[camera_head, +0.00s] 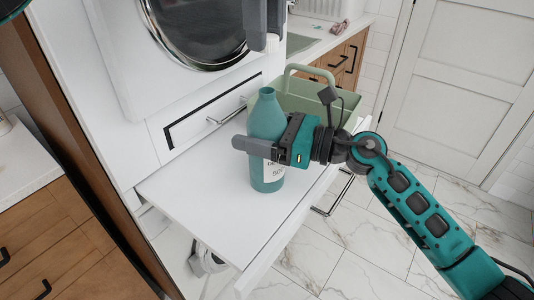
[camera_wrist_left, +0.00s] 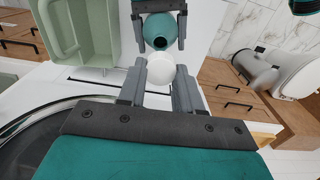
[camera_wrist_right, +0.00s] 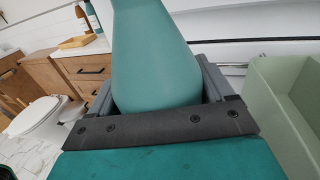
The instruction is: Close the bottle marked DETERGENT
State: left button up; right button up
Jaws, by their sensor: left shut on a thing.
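The teal bottle (camera_head: 267,118) stands upright on a white pull-out shelf (camera_head: 205,205). Its mouth is open, and its label is partly covered, with "DE" readable. My right gripper (camera_head: 262,148) has its fingers around the bottle's body, and the right wrist view shows the bottle (camera_wrist_right: 155,60) filling the space between them. My left gripper (camera_head: 262,40) is above the bottle. The left wrist view shows it shut on a round white cap (camera_wrist_left: 161,69). There the dark mouth of the bottle (camera_wrist_left: 160,30) appears just beyond the cap, apart from it.
A green caddy (camera_head: 300,97) stands on the shelf behind and right of the bottle. A white machine with a round door (camera_head: 200,30) and a drawer handle (camera_head: 228,112) are close behind. The shelf's front left part is bare. A white door (camera_head: 450,80) is at the right.

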jog(key=c, duration=1)
pick_arm(q)
send_over(266, 90)
jog(key=shift+f, duration=2.5)
pick_arm(e)
jog(key=shift+o, duration=0.2)
pick_arm(q)
jog(key=shift+f, duration=0.9)
jog(key=shift+f, duration=0.55)
